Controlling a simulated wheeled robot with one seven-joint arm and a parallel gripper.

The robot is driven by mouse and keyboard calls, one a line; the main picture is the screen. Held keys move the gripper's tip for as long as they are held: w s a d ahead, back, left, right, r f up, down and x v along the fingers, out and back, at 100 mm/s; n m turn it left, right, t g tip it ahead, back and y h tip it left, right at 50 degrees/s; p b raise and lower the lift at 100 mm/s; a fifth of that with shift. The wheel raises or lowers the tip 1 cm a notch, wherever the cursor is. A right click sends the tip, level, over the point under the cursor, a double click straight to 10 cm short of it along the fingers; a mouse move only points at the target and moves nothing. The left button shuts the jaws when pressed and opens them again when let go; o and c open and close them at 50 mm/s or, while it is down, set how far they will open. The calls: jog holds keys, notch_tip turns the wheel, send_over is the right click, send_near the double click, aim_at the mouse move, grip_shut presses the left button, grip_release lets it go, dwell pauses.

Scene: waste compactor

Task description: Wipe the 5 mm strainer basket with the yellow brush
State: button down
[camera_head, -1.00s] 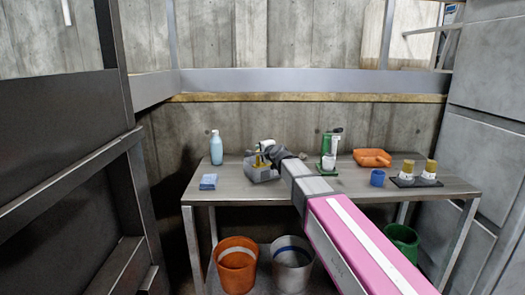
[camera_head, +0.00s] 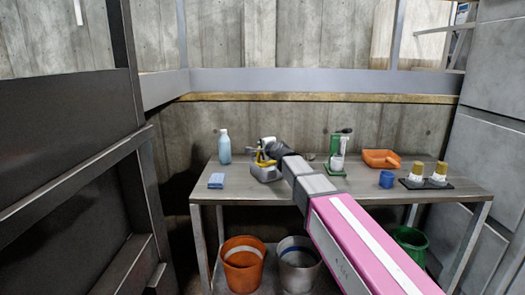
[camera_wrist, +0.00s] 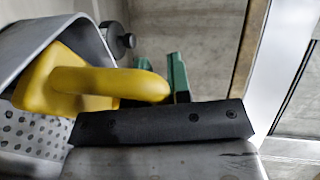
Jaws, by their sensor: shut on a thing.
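The yellow brush (camera_wrist: 105,85) shows large in the wrist view, its block head at the left and its rounded handle reaching right to my gripper's black finger pad (camera_wrist: 165,122). My gripper (camera_head: 271,153) is shut on the brush. The grey strainer basket, with round holes in its wall (camera_wrist: 25,130), lies behind and around the brush head. In the head view the basket (camera_head: 266,174) sits on the table and the yellow brush (camera_head: 261,159) shows at its top. I cannot tell whether the bristles touch it, and its hole size is not readable.
Buckets (camera_head: 243,265) stand below. A dark frame is at left.

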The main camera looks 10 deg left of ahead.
jog(key=shift+r, duration=2.3)
notch_tip(320, 180, up, 3)
jog(key=shift+r, duration=0.1)
